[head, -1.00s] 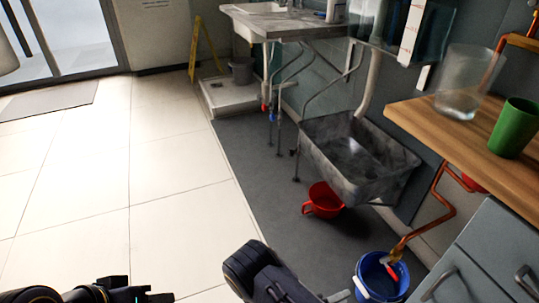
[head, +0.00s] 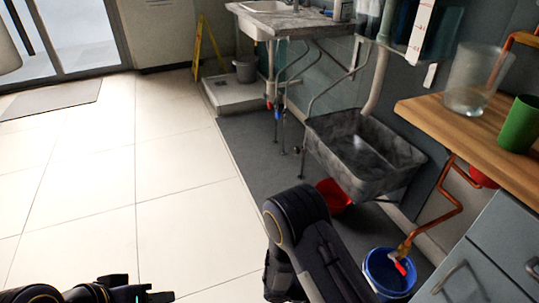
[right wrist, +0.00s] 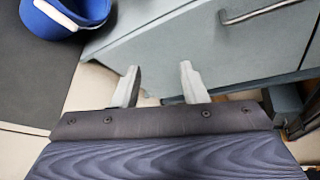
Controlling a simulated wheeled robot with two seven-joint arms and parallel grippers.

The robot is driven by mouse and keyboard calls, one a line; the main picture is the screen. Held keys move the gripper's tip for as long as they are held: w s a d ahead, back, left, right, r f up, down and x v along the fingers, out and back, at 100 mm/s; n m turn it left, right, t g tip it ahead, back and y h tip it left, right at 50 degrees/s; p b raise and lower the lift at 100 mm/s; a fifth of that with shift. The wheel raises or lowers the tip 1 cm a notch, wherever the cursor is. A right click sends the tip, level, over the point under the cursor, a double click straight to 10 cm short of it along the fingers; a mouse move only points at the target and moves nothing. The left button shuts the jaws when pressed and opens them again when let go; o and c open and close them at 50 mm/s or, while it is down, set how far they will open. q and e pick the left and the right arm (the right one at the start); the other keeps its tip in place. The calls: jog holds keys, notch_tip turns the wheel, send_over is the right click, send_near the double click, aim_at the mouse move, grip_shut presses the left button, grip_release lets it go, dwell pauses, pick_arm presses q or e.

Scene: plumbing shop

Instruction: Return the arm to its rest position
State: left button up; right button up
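My right arm (head: 318,245) rises from the bottom of the head view as a black, bent link; its gripper does not show there. In the right wrist view my right gripper (right wrist: 160,88) has its two pale fingers apart with nothing between them, in front of the grey cabinet. My left gripper (head: 145,290) is at the bottom left of the head view, dark and low above the pale tiles. Its fingers are too dark and cut off to judge the gap.
A blue bucket (head: 390,272) stands beside the grey cabinet (head: 490,250), under a copper pipe. A red container (head: 335,196) is partly hidden behind my right arm, below the grey basin (head: 360,150). A wooden counter (head: 440,112) holds a clear cup and a green cup.

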jog(key=s+r+m+t+y, duration=0.2)
jog(key=s+r+m+y, duration=0.3)
jog(key=r+m, duration=0.5)
jog(key=s+r+m+t+y, duration=0.25)
jog(key=r+m+y, duration=0.45)
jog(key=m, duration=0.5)
jog(key=s+r+m+t+y, duration=0.2)
jog(key=s+r+m+y, duration=0.4)
jog(key=r+m, duration=0.4)
notch_tip(320, 180, up, 35)
jog(key=w+a+p, duration=0.1)
jog(key=p, duration=3.5)
jog(key=shift+w+m+g+y, duration=0.2)
jog(key=shift+m+g+y, duration=0.1)
jog(key=shift+m+g, duration=0.1)
jog(key=shift+f, duration=0.1)
jog(key=shift+s+d, duration=0.1)
